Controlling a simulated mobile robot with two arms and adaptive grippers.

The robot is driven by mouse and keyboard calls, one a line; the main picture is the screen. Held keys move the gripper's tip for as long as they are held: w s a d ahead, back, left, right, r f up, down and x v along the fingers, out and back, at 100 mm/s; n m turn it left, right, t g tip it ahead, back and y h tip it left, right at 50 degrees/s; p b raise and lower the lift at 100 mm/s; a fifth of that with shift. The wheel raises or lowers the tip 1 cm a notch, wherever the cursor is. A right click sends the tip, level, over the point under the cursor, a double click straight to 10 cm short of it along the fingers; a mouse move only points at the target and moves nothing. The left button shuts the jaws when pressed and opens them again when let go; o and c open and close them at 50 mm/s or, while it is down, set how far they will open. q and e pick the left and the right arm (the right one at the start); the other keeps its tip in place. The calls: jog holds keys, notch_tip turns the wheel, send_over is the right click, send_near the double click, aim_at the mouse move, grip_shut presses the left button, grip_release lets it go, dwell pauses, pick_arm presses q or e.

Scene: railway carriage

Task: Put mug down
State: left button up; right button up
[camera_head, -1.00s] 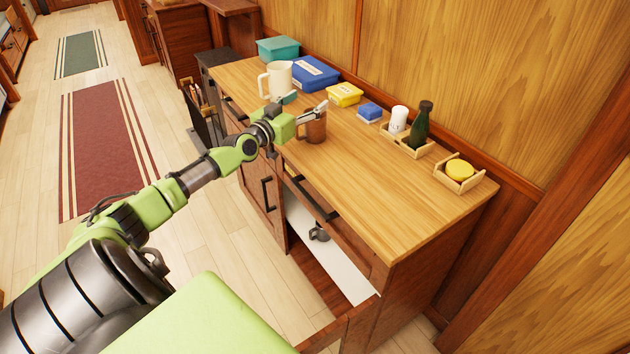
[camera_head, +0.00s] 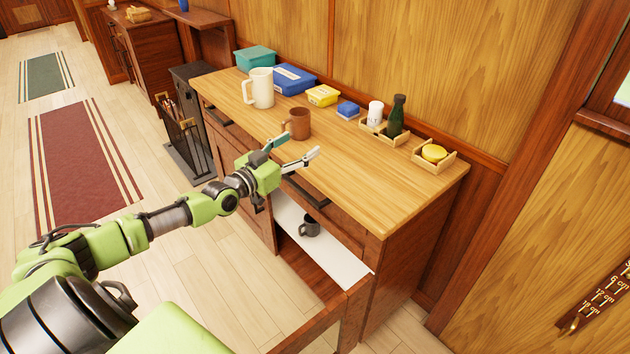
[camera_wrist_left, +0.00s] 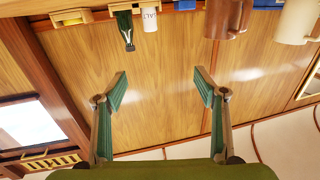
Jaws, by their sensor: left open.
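A brown mug (camera_head: 298,123) stands upright on the wooden counter top (camera_head: 400,175), its handle towards the left. My left gripper (camera_head: 294,150) is open and empty, in front of the mug and apart from it, near the counter's front edge. In the left wrist view the open fingers (camera_wrist_left: 160,90) have only bare wood between them, and the brown mug (camera_wrist_left: 227,18) shows at the upper right, partly cut off by the picture's top. My right gripper is in neither view.
A cream mug (camera_head: 260,88), blue box (camera_head: 294,79), yellow box (camera_head: 322,95), white shaker (camera_head: 375,112) and dark bottle (camera_head: 396,116) stand along the counter. The counter's right front is clear.

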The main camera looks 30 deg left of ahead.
pick_arm(q)
jog(key=s+d+f+m+h, duration=0.2)
jog(key=s+d, duration=0.3)
jog(key=d, duration=0.4)
jog(key=shift+d+f+g+h, duration=0.35)
jog(key=shift+f+h, duration=0.2)
jog(key=shift+h, duration=0.15)
grip_shut()
dwell(0.8)
